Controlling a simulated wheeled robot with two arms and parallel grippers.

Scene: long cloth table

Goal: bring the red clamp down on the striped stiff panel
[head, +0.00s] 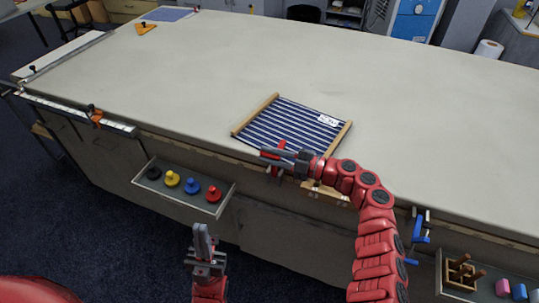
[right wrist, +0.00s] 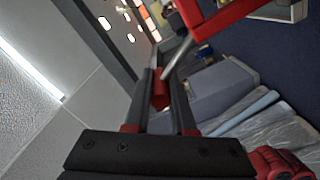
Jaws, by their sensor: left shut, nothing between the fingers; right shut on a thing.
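The striped stiff panel (head: 293,118), dark blue with white lines and wooden side strips, lies on the table (head: 210,70) near its front edge. A white label sits on its far right corner. My right gripper (head: 284,157) is shut on the red clamp (head: 275,171) at the panel's near edge. The clamp reaches below the table edge; I cannot tell whether it touches the panel. In the right wrist view the red clamp (right wrist: 222,20) shows large at the top, a red part between the fingers. My left gripper (head: 203,243) is shut and empty, in front of the table.
A tray (head: 222,207) with black, yellow, blue and red knobs hangs at the table front. An orange clamp (head: 95,116) sits on the left edge, a blue clamp (head: 421,232) on the right front edge. The table's middle is clear.

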